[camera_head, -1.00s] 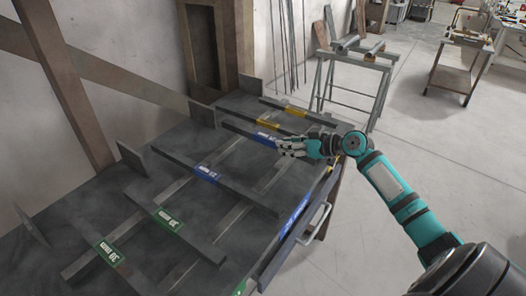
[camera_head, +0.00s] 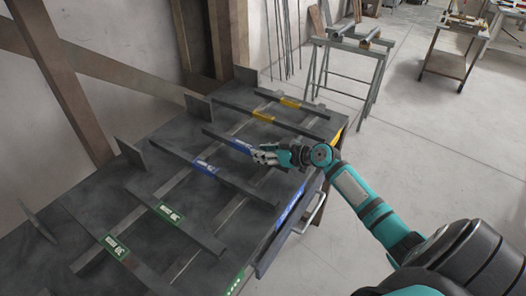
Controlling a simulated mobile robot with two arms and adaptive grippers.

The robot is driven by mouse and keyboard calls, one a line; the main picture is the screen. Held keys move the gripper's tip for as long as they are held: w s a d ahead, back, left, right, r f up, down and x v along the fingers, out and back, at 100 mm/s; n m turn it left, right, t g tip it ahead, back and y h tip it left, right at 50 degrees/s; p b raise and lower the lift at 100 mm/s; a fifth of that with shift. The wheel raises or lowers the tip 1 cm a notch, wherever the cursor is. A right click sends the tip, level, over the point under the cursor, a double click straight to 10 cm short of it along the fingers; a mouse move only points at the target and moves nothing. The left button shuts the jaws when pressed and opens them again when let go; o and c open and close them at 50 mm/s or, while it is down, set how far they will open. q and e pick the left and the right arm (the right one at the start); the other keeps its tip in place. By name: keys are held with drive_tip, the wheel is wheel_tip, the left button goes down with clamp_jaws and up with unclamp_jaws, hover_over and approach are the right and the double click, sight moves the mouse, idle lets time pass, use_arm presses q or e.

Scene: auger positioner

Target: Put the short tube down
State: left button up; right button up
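A short dark tube (camera_head: 221,136) with a blue label is over the far half of the dark slatted table (camera_head: 72,212). My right gripper (camera_head: 264,156) is at the tube's right part, and its fingers cover that end. It appears shut on the tube, which has moved along with it. I cannot tell whether the tube touches the slats below. My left gripper is not in view.
A longer blue-labelled tube (camera_head: 235,182) lies nearer on the table. Yellow-labelled tubes (camera_head: 310,107) lie beyond, and green-labelled tubes (camera_head: 196,233) lie nearer me. Upright plates (camera_head: 198,107) line the wall side. A trestle (camera_head: 350,72) stands behind on open floor.

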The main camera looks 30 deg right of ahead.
drive_tip(key=shift+o, duration=1.1)
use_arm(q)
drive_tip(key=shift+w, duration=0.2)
use_arm(e)
drive_tip(key=shift+o, duration=0.3)
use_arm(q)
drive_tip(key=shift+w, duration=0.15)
use_arm(e)
drive_tip(key=shift+s+d, duration=0.1)
drive_tip(key=shift+s+d+r, duration=0.1)
drive_tip(key=shift+s+d, duration=0.05)
drive_tip(key=shift+s, duration=0.2)
drive_tip(key=b+v, duration=0.2)
drive_tip(key=v, duration=0.7)
drive_tip(key=shift+s+d, duration=0.1)
drive_tip(key=shift+s, duration=0.15)
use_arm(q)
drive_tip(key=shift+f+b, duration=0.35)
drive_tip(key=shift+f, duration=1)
use_arm(e)
drive_tip(key=shift+v, duration=0.8)
drive_tip(key=shift+r, duration=0.15)
